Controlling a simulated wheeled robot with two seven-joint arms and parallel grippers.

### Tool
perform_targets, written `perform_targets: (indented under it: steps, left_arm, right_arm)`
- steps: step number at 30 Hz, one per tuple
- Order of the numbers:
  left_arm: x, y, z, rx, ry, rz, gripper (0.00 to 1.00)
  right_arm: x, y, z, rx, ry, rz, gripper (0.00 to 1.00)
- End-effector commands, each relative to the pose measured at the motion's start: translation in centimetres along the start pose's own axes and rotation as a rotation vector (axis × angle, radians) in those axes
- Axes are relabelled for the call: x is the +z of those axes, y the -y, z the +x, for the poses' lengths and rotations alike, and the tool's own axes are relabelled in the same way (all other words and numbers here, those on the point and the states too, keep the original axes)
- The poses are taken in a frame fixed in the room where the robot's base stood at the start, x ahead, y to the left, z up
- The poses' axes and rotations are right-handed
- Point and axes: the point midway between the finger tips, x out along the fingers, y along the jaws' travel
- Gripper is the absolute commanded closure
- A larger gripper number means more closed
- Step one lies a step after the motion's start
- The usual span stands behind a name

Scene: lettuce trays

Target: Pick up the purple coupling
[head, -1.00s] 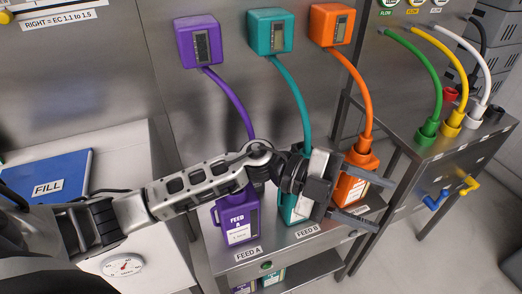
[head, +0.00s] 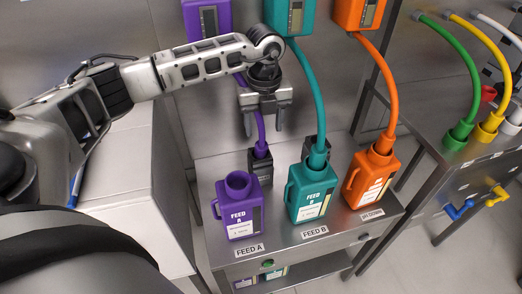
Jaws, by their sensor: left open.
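The purple coupling (head: 261,150) is at the lower end of the purple hose (head: 260,126). It sits in a small dark holder (head: 261,168) behind the purple FEED A jug (head: 240,217), whose mouth is open with no hose in it. My left gripper (head: 263,130) is open and points down just above the coupling. The hose shows between its two fingers, but I cannot tell whether it is truly between them or behind. My gripper and arm hide the upper part of the hose below the purple box (head: 207,18). My right gripper is not in view.
The teal FEED B jug (head: 307,197) and orange jug (head: 370,180) stand to the right, each with its hose in the mouth. They share the steel bench (head: 277,240). A side bench at right has green, yellow and white hoses (head: 475,85).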

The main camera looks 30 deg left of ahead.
Motion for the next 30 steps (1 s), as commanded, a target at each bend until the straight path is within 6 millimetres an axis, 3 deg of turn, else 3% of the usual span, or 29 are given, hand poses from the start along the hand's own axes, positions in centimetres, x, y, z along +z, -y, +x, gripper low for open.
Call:
perform_targets:
  steps: [3,11,18,28,29,30]
  left_arm:
    - [-0.1,0.0,2.0,0.002,-0.003,0.001,0.45]
    - [0.1,-0.1,3.9,0.0,-0.002,0.001,0.45]
    - [0.4,-0.6,7.3,-0.001,-0.003,0.002,0.45]
    - [0.4,-0.6,8.3,-0.002,-0.001,0.003,0.45]
    - [0.4,-0.6,8.3,-0.002,-0.001,0.003,0.47]
    - [0.4,-0.6,8.3,-0.002,-0.001,0.003,0.59]
  right_arm:
    - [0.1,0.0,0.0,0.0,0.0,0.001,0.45]
    - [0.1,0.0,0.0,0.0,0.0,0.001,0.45]
    - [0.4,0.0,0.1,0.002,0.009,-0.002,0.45]
    - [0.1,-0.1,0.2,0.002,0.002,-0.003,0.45]
    - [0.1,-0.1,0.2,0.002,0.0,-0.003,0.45]
    - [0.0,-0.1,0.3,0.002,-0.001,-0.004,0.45]
